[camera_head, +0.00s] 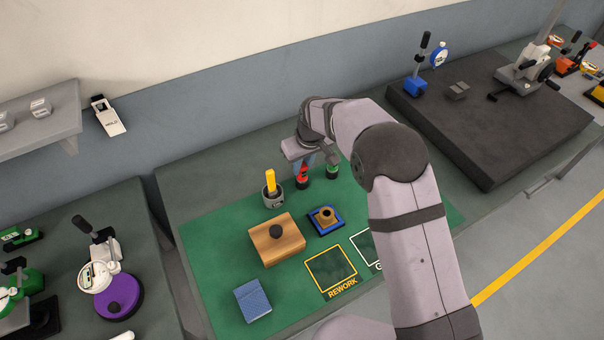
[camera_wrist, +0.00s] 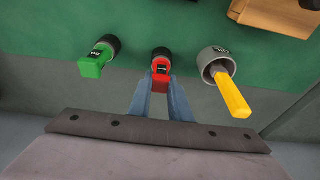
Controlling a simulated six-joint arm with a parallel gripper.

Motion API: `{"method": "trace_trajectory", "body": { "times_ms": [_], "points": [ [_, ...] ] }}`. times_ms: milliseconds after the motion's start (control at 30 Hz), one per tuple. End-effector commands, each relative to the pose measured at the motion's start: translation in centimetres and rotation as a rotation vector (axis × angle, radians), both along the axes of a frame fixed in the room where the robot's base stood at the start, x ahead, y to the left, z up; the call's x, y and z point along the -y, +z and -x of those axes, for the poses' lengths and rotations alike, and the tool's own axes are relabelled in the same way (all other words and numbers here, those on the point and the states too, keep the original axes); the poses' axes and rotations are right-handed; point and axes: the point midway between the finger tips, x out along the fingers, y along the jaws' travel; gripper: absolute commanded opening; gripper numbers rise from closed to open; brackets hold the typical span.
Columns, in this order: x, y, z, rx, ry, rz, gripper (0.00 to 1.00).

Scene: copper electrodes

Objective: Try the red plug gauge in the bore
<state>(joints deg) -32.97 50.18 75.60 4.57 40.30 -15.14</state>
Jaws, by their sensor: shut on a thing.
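The red plug gauge (camera_wrist: 160,66) stands upright in a dark round holder, seen in the wrist view and in the head view (camera_head: 304,171). My gripper (camera_wrist: 161,88) is shut on its red handle, with one blue-grey finger on each side. The bore is in a brass-coloured ring part (camera_head: 325,213) sitting in a blue square fixture (camera_head: 312,226) on the green mat, nearer the viewer than the gauge. The gauge's lower end is hidden in its holder.
A green gauge (camera_wrist: 92,64) stands beside the red one, and a yellow-handled tool leans in a grey cup (camera_head: 271,197). A wooden block (camera_head: 262,248) with a dark knob, a blue notebook (camera_head: 252,300) and a marked REWORK square (camera_head: 331,270) lie on the green mat (camera_head: 212,268).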

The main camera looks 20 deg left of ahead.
Motion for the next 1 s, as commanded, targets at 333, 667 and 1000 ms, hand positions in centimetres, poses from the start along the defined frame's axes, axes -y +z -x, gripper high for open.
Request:
{"method": "trace_trajectory", "body": {
  "times_ms": [333, 667, 1000],
  "points": [
    [0.0, 2.5, -0.1, 0.003, 0.000, -0.001, 0.00],
    [0.0, 4.8, 0.0, 0.001, 0.000, -0.001, 0.00],
    [0.0, 5.9, 0.0, 0.001, 0.000, -0.001, 0.00]
  ]
}}
